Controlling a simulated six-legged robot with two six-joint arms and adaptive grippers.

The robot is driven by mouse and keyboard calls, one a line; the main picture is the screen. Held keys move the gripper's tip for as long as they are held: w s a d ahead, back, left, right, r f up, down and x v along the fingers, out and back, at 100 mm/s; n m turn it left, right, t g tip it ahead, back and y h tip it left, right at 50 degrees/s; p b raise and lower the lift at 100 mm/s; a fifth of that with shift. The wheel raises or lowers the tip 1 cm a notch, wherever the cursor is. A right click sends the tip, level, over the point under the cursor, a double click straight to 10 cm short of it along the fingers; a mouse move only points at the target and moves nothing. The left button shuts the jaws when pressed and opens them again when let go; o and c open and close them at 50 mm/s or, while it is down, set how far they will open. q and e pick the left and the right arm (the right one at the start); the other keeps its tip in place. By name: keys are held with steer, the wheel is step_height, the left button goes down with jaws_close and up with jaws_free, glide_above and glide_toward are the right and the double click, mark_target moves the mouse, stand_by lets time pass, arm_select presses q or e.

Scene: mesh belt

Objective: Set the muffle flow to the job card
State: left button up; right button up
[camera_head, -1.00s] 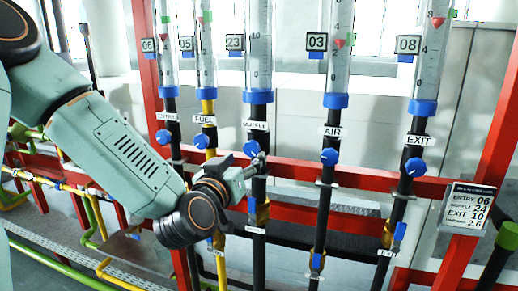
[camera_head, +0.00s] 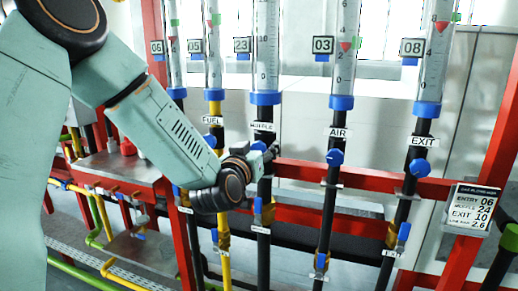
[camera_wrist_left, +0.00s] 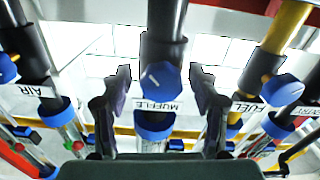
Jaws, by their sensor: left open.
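The blue muffle knob (camera_wrist_left: 160,82) with a white pointer line sits on the black MUFFLE pipe in the left wrist view. My left gripper (camera_wrist_left: 158,100) is open, with one finger on each side of the knob and gaps visible. In the head view the left gripper (camera_head: 266,153) is at the muffle pipe below the MUFFLE label (camera_head: 262,126) and mostly hides the knob. The muffle display (camera_head: 242,45) reads 23. The job card (camera_head: 471,209) at the right lists entry 06, muffle 24, exit 10. The muffle flow tube (camera_head: 265,45) stands above. My right gripper is not in view.
The neighbouring FUEL pipe (camera_head: 214,110), AIR knob (camera_head: 334,157) and EXIT knob (camera_head: 419,168) flank the muffle pipe. A red rail (camera_head: 300,170) crosses behind the pipes. Lower valves with blue handles (camera_head: 258,206) sit below the gripper.

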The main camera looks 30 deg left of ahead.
arm_select(q)
steer(key=shift+w+f, duration=0.1)
steer(key=shift+w, duration=0.05)
steer(key=shift+w+f, duration=0.1)
steer(key=shift+c, duration=0.8)
steer(key=shift+a, duration=0.15)
steer(key=shift+c, duration=0.8)
steer(key=shift+s, duration=0.3)
steer(key=shift+c, duration=1.4)
steer(key=shift+r, duration=0.2)
steer(key=c, duration=0.6)
steer(key=shift+n, duration=0.3)
